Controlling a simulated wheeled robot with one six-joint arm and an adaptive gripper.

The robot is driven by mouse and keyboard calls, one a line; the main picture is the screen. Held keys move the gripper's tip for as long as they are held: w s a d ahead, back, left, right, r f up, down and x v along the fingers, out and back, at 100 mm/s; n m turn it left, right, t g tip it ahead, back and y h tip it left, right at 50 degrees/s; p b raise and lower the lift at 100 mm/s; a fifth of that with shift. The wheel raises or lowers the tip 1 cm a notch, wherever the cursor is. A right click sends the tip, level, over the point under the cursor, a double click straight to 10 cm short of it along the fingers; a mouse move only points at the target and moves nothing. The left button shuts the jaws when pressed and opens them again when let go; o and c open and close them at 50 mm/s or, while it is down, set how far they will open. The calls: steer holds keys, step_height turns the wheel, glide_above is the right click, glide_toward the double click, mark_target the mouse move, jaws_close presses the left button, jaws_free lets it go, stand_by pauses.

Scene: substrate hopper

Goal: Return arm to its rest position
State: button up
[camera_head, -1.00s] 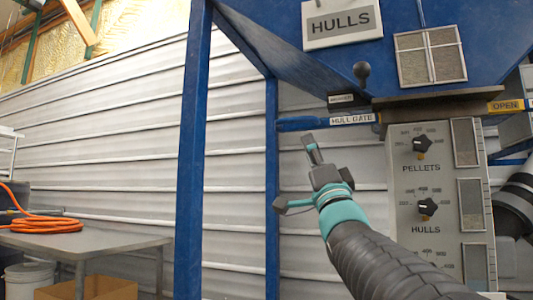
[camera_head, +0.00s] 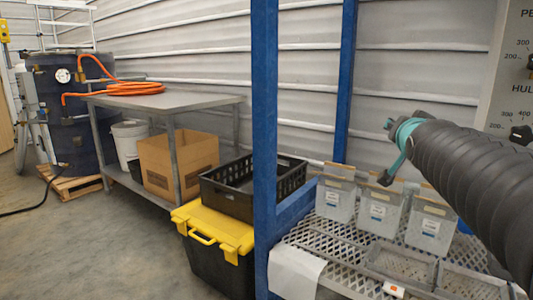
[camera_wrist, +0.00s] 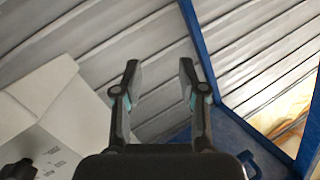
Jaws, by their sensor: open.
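My gripper (camera_wrist: 158,68) is open in the wrist view, its two dark fingers apart with nothing between them. Behind the fingers is corrugated metal wall. In the head view my black-sleeved arm reaches in from the right edge, and its teal wrist band shows above the shelf with the grey bins. A pale panel (camera_wrist: 40,120) with a dark knob stands left of my gripper in the wrist view.
Blue posts (camera_head: 264,120) stand left of my arm. Below it, a mesh shelf (camera_head: 330,262) holds several grey bins (camera_head: 380,212). A yellow-lidded tote (camera_head: 215,232), black crate (camera_head: 240,185) and metal table (camera_head: 165,101) stand left. The floor at lower left is clear.

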steer(key=s+a+f+n+g+y, duration=0.1)
steer(key=s+a+f+n+g, duration=0.1)
steer(key=s+f, duration=0.7)
steer(key=s+a+f+n+g+y, duration=0.1)
steer(key=s+a+f+n+g, duration=0.2)
steer(key=s+a+f, duration=0.4)
steer(key=s+a+f+n+g+y, duration=0.2)
steer(key=s+a+f+g, duration=0.2)
steer(key=s+f, duration=0.7)
steer(key=shift+s+a+f+n+g, duration=0.25)
steer(key=shift+s+f+n+g, duration=0.15)
steer(key=shift+f+g, duration=0.35)
steer(key=shift+d+f, duration=0.1)
